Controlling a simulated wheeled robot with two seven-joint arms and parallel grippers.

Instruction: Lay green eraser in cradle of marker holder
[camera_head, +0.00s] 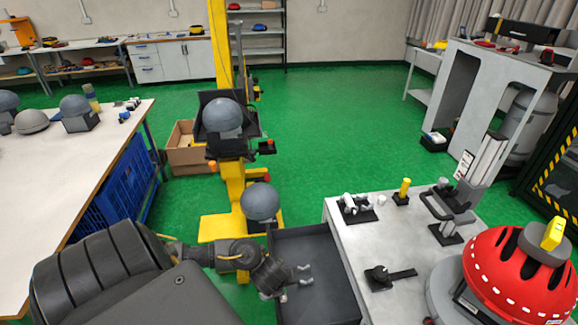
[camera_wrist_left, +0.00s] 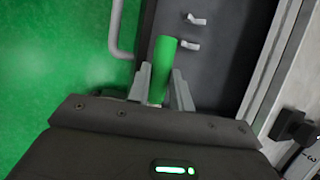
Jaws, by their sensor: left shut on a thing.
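The green eraser (camera_wrist_left: 163,68) is a green bar held between the two grey fingers of my left gripper (camera_wrist_left: 161,88), which is shut on it. In the head view my left gripper (camera_head: 281,291) hangs at the left side of an open grey drawer (camera_head: 318,250); the eraser is hidden there. Two small pale hooks (camera_wrist_left: 193,32) stand in the drawer, to the right of the eraser and apart from it. They also show in the head view (camera_head: 305,274). I cannot tell whether these hooks are the marker holder's cradle. My right gripper is not in view.
A drawer handle (camera_wrist_left: 118,30) lies left of the eraser. The light grey table (camera_head: 350,255) carries a black fixture (camera_head: 388,277), a yellow post (camera_head: 404,186), an upright stand (camera_head: 482,160) and a red helmet (camera_head: 515,280). Green floor is free behind.

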